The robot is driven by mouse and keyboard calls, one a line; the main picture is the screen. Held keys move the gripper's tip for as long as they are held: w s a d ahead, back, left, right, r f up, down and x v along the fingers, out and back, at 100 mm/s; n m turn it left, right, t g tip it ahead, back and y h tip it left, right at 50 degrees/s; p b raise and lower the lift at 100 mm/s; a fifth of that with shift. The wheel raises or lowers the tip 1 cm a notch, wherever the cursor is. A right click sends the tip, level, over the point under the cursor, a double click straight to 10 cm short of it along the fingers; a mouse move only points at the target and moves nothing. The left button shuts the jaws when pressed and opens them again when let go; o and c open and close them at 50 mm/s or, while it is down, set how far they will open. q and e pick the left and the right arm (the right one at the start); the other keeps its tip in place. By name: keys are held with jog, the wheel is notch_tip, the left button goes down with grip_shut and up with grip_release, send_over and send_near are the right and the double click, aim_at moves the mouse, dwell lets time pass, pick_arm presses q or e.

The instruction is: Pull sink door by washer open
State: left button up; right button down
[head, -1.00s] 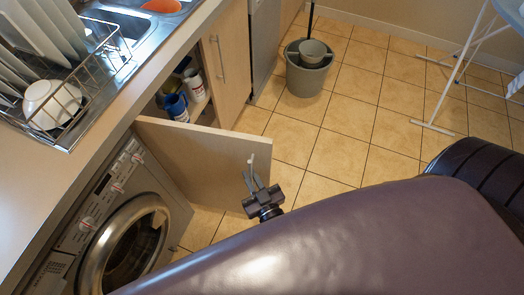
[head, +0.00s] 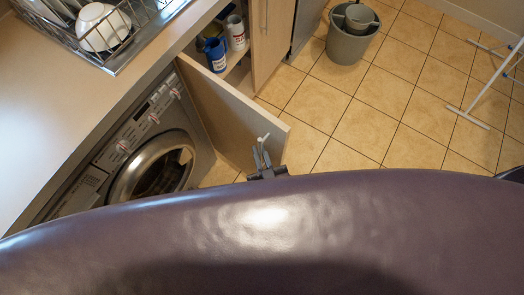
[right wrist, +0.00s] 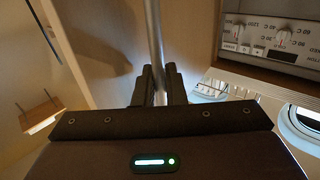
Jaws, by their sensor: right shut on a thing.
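The sink door (head: 235,112) is a pale wood panel beside the washer (head: 150,165). It stands wide open, swung out from the counter. My right gripper (head: 262,158) is at the door's free end, its fingers around the light metal handle. In the right wrist view the gripper (right wrist: 158,84) is shut on the upright bar handle (right wrist: 155,38), with the door (right wrist: 95,45) behind it. My purple body hides the arm behind the gripper. My left gripper is not in view.
Blue and white bottles (head: 215,55) stand inside the open cabinet. A dish rack (head: 95,30) sits on the counter (head: 70,105). A grey bucket (head: 350,35) and a drying rack (head: 490,90) stand on the tiled floor. Floor between them is clear.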

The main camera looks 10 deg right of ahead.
jog(key=c, duration=1.6)
grip_release()
jog(key=shift+s, duration=0.4)
jog(key=s, duration=0.4)
jog(key=s+d+b, duration=0.1)
jog(key=s, duration=0.1)
jog(key=shift+s, duration=0.4)
